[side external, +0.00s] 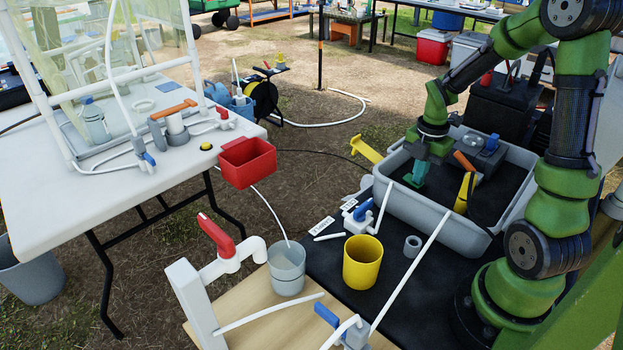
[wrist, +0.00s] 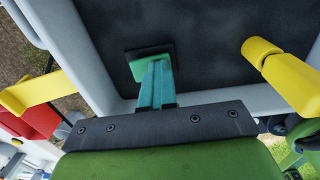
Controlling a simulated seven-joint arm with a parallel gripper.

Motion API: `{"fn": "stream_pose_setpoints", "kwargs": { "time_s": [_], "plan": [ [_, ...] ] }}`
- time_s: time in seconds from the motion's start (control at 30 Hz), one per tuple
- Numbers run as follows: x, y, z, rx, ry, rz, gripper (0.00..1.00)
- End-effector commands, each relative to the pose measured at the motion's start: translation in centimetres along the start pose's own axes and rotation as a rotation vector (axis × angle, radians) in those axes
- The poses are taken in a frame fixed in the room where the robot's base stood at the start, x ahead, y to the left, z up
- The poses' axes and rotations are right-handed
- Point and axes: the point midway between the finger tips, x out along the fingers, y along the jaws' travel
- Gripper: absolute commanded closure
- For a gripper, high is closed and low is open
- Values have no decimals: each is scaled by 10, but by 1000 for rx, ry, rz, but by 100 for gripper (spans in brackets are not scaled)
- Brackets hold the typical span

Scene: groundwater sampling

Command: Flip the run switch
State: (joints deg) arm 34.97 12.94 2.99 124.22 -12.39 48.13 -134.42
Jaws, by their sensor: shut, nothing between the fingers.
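My gripper (side external: 416,177) reaches down into the grey tray (side external: 398,207) with its teal fingers together, nothing between them. In the wrist view the fingers (wrist: 152,75) point at the tray's dark floor (wrist: 205,45). A grey unit (side external: 484,160) with a round dial, a blue part (side external: 491,143) and an orange handle (side external: 464,160) is in the tray, right of my gripper and apart from it. I cannot tell which part is the run switch. A yellow-handled piece (side external: 464,192) stands nearer in the tray and shows right of my fingers in the wrist view (wrist: 280,72).
A yellow lever (side external: 366,150) sticks out at the tray's left side. The tray walls enclose my gripper. In front are a yellow cup (side external: 362,262), a blue-handled valve (side external: 362,211), a grey ring (side external: 412,245) and white tubes. A red bin (side external: 247,163) hangs on the white table's edge.

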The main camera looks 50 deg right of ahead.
Motion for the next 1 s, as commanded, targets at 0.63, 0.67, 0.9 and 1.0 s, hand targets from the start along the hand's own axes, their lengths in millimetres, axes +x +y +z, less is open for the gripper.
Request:
{"fn": "stream_pose_setpoints", "kwargs": {
  "time_s": [0.63, 0.67, 0.9, 1.0],
  "plan": [
    [7, 16, -5, -17, 8, -7, 100],
    [7, 15, -5, -17, 8, -8, 100],
    [-21, 18, -2, -11, 0, 3, 100],
    [-46, 20, 0, -7, -6, 14, 100]
  ]
}}
